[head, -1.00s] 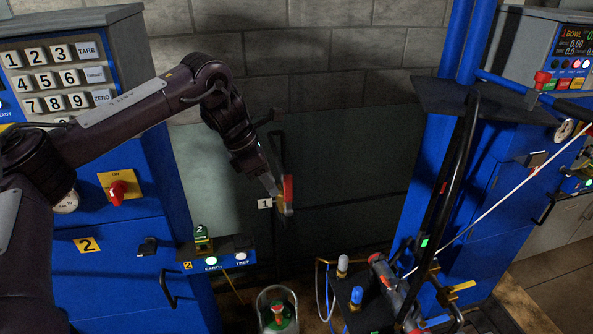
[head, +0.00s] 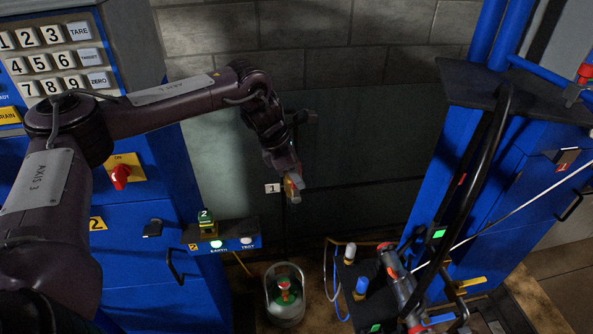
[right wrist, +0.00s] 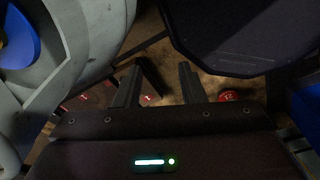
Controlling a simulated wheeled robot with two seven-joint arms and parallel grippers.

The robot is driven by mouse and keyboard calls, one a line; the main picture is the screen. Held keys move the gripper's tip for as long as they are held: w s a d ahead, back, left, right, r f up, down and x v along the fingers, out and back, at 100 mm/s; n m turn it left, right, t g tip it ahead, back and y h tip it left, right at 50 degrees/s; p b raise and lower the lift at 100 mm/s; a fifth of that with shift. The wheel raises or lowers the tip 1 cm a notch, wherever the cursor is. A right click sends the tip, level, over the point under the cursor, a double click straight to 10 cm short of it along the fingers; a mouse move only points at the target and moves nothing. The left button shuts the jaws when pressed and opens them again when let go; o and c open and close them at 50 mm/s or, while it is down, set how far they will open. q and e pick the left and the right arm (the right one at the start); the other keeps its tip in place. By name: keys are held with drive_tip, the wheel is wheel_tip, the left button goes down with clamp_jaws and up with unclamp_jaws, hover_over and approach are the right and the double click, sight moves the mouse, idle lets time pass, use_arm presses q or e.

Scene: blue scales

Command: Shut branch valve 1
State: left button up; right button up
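A white tag marked 1 (head: 272,188) hangs near the dark wall pipe in the head view. Right beside it is a small red and yellow valve handle (head: 294,188), partly hidden by my left gripper (head: 289,178). The left gripper points down at the handle and appears to touch it. Its fingers are too small and dark to show whether they are closed on it. In the right wrist view my right gripper (right wrist: 158,75) has its two fingers apart, with nothing between them.
A blue cabinet with a keypad (head: 55,62) and a red rotary switch (head: 121,176) stands at left. A small shelf with a green weight (head: 206,221) juts out. A glass vessel (head: 285,308) stands below. A blue frame (head: 470,170) with a black curved bar rises at right.

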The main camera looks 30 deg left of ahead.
use_arm(q)
drive_tip(key=c, duration=0.6)
clamp_jaws()
use_arm(e)
drive_tip(key=shift+s, duration=0.15)
drive_tip(key=shift+a, duration=0.1)
